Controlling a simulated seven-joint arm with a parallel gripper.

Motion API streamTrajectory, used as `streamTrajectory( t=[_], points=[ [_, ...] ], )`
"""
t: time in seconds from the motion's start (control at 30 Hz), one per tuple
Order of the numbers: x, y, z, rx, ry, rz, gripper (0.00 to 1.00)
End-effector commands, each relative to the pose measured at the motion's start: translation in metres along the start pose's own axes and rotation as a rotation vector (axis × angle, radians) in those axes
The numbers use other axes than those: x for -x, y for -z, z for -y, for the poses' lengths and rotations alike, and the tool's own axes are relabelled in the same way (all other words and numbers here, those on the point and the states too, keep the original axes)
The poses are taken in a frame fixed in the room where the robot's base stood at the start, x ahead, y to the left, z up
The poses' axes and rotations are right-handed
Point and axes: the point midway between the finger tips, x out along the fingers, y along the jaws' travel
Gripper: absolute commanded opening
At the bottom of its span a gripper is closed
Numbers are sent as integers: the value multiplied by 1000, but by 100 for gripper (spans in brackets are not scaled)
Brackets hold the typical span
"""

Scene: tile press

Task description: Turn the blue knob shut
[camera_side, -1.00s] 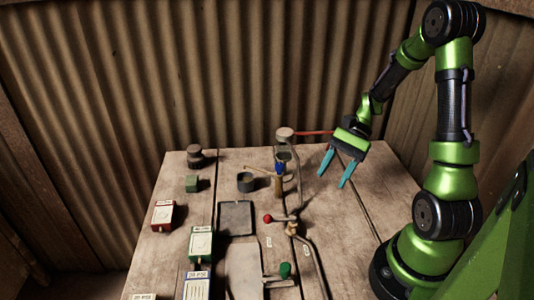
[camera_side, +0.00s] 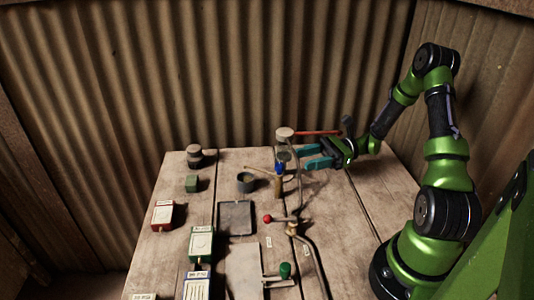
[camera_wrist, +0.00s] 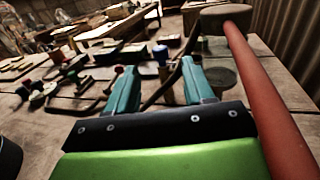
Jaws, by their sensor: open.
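The blue knob (camera_side: 280,168) sits on top of a brass-coloured upright fitting near the back middle of the table. In the wrist view the blue knob (camera_wrist: 160,53) shows ahead, between and beyond the fingertips. My gripper (camera_side: 302,157) is open, its two teal fingers pointing left toward the knob in the side view. The fingers in the wrist view (camera_wrist: 160,75) are apart with nothing between them. The fingertips look close to the knob's right side; I cannot tell whether they touch it.
A red bar (camera_side: 318,133) reaches right from a round-topped post (camera_side: 285,134) behind the gripper. A bent pipe (camera_side: 308,245) runs forward past a red-knobbed lever (camera_side: 268,218) and a green knob (camera_side: 285,270). A dark cup (camera_side: 245,182) stands left.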

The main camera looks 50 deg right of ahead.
Motion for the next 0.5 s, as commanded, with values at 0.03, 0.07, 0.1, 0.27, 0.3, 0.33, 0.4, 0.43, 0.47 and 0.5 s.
streamTrajectory(
  t=[0.03,0.07,0.1,0.27,0.3,0.33,0.4,0.43,0.47,0.5],
  points=[
    [-13,0,-1,0,-7,0,52],
    [-19,0,-1,-1,-7,-1,52],
    [-28,0,-1,-1,-7,-1,52],
    [-62,0,-1,0,-7,-2,52],
    [-69,0,-1,0,-7,-2,52],
    [-74,0,-1,-1,-6,-2,52],
    [-85,0,-1,-1,-5,-2,52],
    [-89,0,-1,-1,-6,-1,52],
    [-92,0,-1,0,-4,-2,52],
    [-96,0,-1,0,-5,-2,52]
  ],
)
